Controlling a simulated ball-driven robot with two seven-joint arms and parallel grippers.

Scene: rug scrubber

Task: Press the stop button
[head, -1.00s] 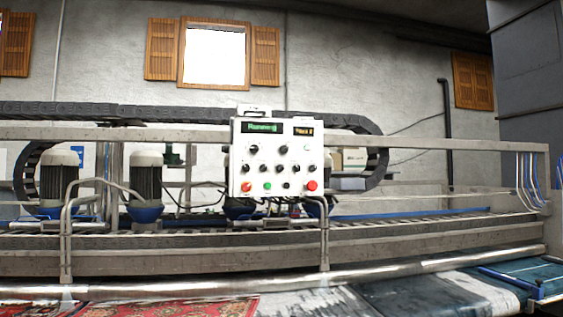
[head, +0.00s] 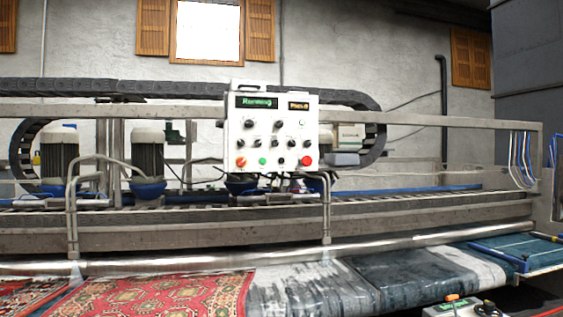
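A white control panel (head: 271,130) is mounted on the machine's front rail near the middle of the head view. Its green display (head: 257,102) reads "Running"; a smaller amber display (head: 299,105) sits beside it. Black knobs fill the middle rows. The bottom row has an orange-red control (head: 240,162) at the left, a green button (head: 262,161), a black knob (head: 283,161) and a larger red button (head: 305,160) at the right. Labels are too small to read, so I cannot tell which red one is stop. Neither gripper is in view.
Metal rails (head: 400,236) run across the machine below the panel. A red patterned rug (head: 170,296) and a grey-teal rug (head: 390,280) lie in front. A white box (head: 455,308) with an orange-topped lever shows at the bottom right. The space before the panel looks clear.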

